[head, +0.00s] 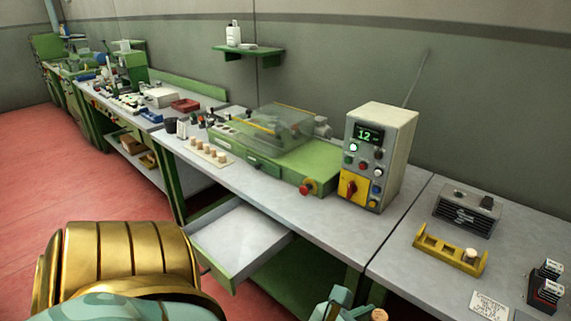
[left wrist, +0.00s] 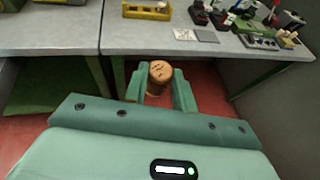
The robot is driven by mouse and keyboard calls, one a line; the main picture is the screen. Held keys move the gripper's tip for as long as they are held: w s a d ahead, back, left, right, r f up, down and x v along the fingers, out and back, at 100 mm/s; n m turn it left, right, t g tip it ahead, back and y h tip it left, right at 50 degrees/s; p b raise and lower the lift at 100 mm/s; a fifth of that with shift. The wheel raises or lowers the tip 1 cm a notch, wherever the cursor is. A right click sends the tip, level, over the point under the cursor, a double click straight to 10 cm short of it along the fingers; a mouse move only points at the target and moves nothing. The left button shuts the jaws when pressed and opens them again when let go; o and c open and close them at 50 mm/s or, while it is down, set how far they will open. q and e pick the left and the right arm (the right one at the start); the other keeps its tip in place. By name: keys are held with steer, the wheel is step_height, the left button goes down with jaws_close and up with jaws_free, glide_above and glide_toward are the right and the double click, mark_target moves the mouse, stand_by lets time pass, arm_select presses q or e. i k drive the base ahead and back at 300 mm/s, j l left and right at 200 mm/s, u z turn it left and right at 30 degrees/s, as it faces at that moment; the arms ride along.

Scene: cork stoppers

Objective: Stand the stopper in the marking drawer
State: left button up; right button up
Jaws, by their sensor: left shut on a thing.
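My left gripper (head: 352,308) is at the bottom edge of the head view, in front of the bench, partly cut off. It is shut on a cork stopper (head: 379,315), whose top also shows in the left wrist view (left wrist: 160,71) between the two teal fingers, with dark marks on its end. The open drawer (head: 238,240) juts out under the bench below the green machine, to the left of the gripper in the head view. Its pale floor looks empty. My right gripper is in neither view.
A strip with several corks (head: 206,153) lies by the green machine (head: 270,165). A control box (head: 378,155) showing 12 stands beside it. A yellow rack (head: 440,252) holding one cork sits on the right bench. The bench edge lies between gripper and bench tops.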

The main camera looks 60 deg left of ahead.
mark_target(239, 249)
steer(key=j+z, duration=0.2)
steer(key=z, duration=0.25)
steer(key=j+z, duration=0.2)
steer(key=z, duration=0.25)
steer(key=k+j+z, duration=0.15)
steer(key=z, duration=0.3)
steer(key=k+j+z, duration=0.1)
steer(key=z, duration=0.35)
steer(key=k+j, duration=2.45)
steer(key=k, duration=0.1)
